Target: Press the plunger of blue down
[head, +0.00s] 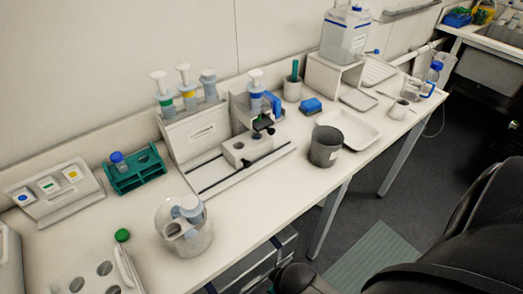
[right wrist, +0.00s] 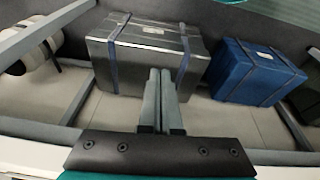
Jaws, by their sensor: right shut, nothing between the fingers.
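A syringe-like dispenser with a white plunger top (head: 255,75) and a blue part beside it stands upright in a stand (head: 240,110) near the middle of the bench in the head view. Its plunger top stands raised above the barrel. Three similar dispensers stand in a white rack (head: 187,135) to its left: one with a green band (head: 166,100), one with a yellow band (head: 190,92), one greyish-blue (head: 209,82). My right gripper (right wrist: 160,78) is shut and empty in the right wrist view, away from the dispensers. My left gripper is not in view.
A green rack (head: 137,172) with a blue-capped vial, a clear round vessel (head: 192,242), a grey cup (head: 325,146) and a white tray (head: 362,134) are on the bench. In the right wrist view, a grey strapped case (right wrist: 125,62) and a blue case (right wrist: 258,78) lie beyond my fingers.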

